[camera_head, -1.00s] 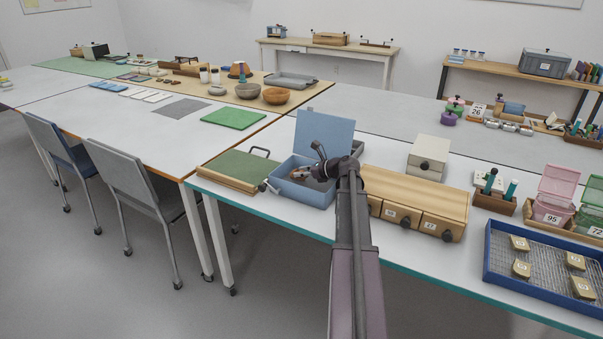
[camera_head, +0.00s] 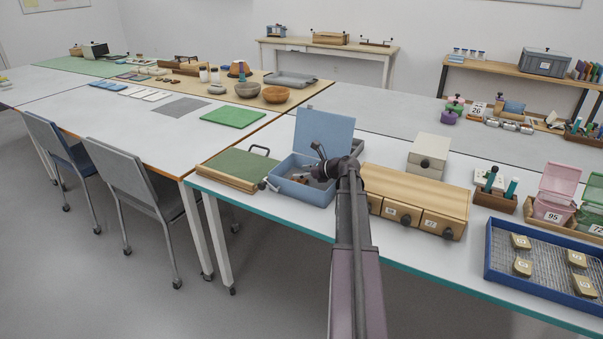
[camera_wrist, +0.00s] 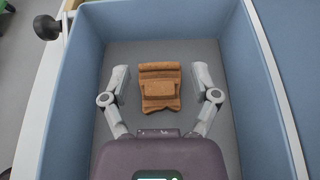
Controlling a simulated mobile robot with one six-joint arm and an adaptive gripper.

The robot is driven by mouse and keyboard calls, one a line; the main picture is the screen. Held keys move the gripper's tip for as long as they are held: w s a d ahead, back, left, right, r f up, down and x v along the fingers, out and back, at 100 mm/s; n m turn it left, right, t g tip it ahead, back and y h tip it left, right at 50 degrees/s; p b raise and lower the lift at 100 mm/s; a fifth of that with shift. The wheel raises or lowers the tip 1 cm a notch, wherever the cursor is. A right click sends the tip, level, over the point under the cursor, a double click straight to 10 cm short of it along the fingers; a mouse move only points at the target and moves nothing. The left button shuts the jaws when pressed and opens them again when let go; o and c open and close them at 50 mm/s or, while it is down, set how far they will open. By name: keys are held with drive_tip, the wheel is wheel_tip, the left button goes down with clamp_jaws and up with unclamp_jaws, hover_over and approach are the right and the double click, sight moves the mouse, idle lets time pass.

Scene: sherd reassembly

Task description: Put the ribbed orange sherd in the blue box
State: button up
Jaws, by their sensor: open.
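The blue box (camera_head: 304,192) stands on the near table with its lid up at the back. The ribbed orange sherd (camera_wrist: 159,86) lies on the grey floor of the box in the wrist view. In the head view only a small brown bit of it shows over the box wall. My gripper (camera_wrist: 161,75) is open above the box, with one finger on each side of the sherd and a gap to both. In the head view my arm hides much of the gripper and the box's right side.
A green board (camera_head: 238,167) lies left of the box. A wooden drawer unit (camera_head: 417,200) stands close on its right, with a cream box (camera_head: 428,155) behind. A blue tray (camera_head: 492,268) with several tan pieces is at the far right.

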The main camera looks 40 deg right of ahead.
drive_tip(key=shift+r, duration=0.15)
drive_tip(key=shift+r+p, duration=0.6)
drive_tip(key=shift+p, duration=0.15)
drive_tip(key=p+v, duration=0.4)
drive_tip(key=v, duration=0.8)
idle(0.6)
